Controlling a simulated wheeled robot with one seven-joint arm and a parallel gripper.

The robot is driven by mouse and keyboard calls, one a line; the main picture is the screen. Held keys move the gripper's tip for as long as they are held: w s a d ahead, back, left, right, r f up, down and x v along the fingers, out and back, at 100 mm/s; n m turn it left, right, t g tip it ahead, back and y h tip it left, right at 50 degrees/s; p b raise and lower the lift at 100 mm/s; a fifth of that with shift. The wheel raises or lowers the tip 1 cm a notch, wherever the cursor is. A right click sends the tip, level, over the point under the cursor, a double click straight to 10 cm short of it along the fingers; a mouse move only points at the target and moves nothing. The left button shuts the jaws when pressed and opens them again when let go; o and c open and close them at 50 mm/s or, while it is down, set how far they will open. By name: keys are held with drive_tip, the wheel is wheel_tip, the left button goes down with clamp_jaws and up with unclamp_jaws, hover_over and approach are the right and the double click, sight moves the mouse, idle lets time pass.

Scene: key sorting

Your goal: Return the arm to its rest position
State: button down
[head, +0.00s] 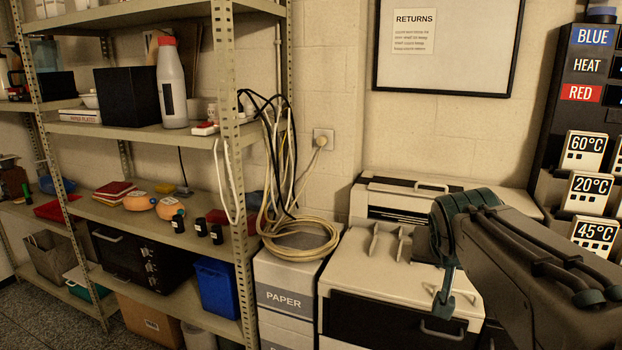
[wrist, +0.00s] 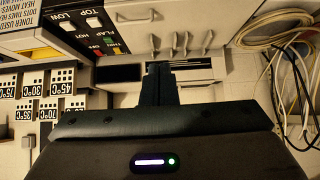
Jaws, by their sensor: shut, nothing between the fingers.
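My arm (head: 535,255) reaches in from the lower right of the head view, with its dark teal end above the pale machine. My gripper (wrist: 158,70) shows in the wrist view as two dark fingers pressed together, with nothing between them. The fingers point toward the pale machine with upright fins on its top.
The pale machine (head: 365,258) stands below my arm, beside a box marked PAPER (head: 285,298) with coiled cables (head: 300,245) above it. A metal shelf (head: 160,215) fills the left. A dark panel with temperature tags (head: 585,150) stands at the right.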

drive_tip(key=s+a+f+n+g+y+p, duration=0.1)
drive_tip(key=s+a+f+n+g+p, duration=0.1)
drive_tip(key=s+p, duration=0.3)
drive_tip(key=s+a+f+n+g+y+p, duration=0.2)
drive_tip(key=s+a+p, duration=0.3)
drive_tip(key=s, duration=0.4)
drive_tip(key=shift+a+f+g, duration=0.3)
drive_tip(key=shift+g, duration=0.5)
drive_tip(key=c, duration=1.8)
unclamp_jaws()
drive_tip(key=shift+o, duration=0.2)
drive_tip(key=shift+a, duration=0.15)
